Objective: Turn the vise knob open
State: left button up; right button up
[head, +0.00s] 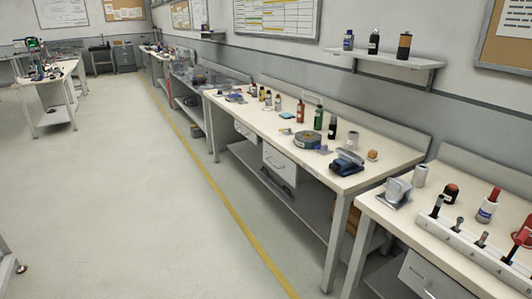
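I cannot pick out a vise knob with certainty at this distance. A dark blue and grey device (347,162), possibly a vise, sits near the right end of the long middle workbench (385,152). A grey and white device (396,191) stands at the left edge of the nearer bench on the right; its details are too small to tell. Neither of my grippers is in view, and nothing of my arms shows near the benches.
The nearer bench holds a white rack (462,241) with several upright tools. Bottles and a dark round tin (307,141) stand on the middle bench. A wall shelf (388,60) holds bottles. The pale floor (110,205) left of the yellow line (222,201) is mostly clear.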

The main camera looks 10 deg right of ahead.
aim_at(334, 167)
jog(key=i+j+u, duration=0.1)
jog(key=i, duration=0.7)
jog(key=i+j+u, duration=0.15)
jog(key=i, duration=0.6)
